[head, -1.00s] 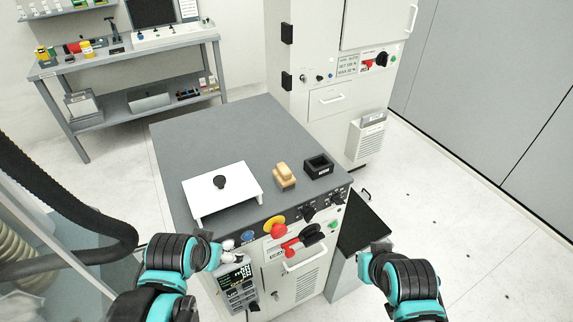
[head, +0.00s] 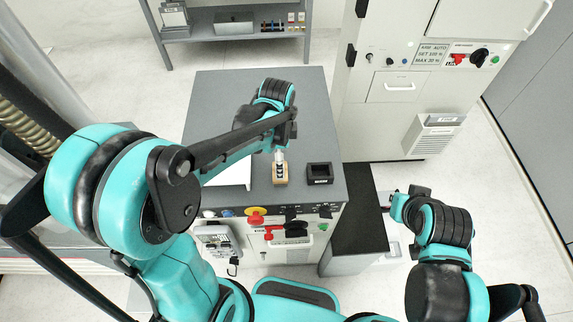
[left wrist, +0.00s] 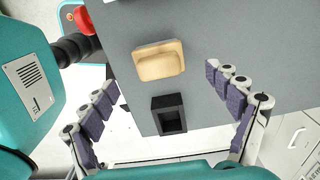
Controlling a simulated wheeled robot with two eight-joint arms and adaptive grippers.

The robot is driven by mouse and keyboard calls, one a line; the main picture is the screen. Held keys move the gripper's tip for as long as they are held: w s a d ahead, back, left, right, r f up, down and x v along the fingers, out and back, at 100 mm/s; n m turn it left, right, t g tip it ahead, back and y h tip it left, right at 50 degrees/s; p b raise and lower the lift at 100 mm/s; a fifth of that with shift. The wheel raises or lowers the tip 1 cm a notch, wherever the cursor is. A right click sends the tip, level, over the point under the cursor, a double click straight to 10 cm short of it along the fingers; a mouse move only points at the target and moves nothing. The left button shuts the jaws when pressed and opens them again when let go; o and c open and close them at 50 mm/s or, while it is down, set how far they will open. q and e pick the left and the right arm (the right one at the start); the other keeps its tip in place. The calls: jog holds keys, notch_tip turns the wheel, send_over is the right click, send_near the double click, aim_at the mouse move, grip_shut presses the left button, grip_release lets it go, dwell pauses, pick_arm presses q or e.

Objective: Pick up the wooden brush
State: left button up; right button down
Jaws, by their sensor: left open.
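The wooden brush (head: 280,176) is a small tan block on the grey cabinet top, near its front edge. It also shows in the left wrist view (left wrist: 159,61), lying between and beyond the spread fingers. My left gripper (head: 279,156) reaches over the cabinet, right above the brush in the head view. In the left wrist view the left gripper (left wrist: 162,80) is open and empty, and I see no contact with the brush. My right gripper (head: 387,203) is off the cabinet's right side, small and partly hidden, its jaws unclear.
A black open box (head: 320,165) stands just right of the brush. A white stand (head: 236,174) is to the left, partly hidden by my left arm. A red knob (head: 255,217) and switches line the front panel. A tall white cabinet (head: 400,119) stands behind right.

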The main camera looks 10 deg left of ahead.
aim_at(276, 183)
pick_arm(q)
notch_tip(276, 183, down, 7)
jog(key=shift+r+b, duration=0.1)
jog(key=shift+b, duration=0.35)
jog(key=shift+s, duration=0.1)
jog(key=shift+c, duration=0.3)
jog(key=c, duration=1.3)
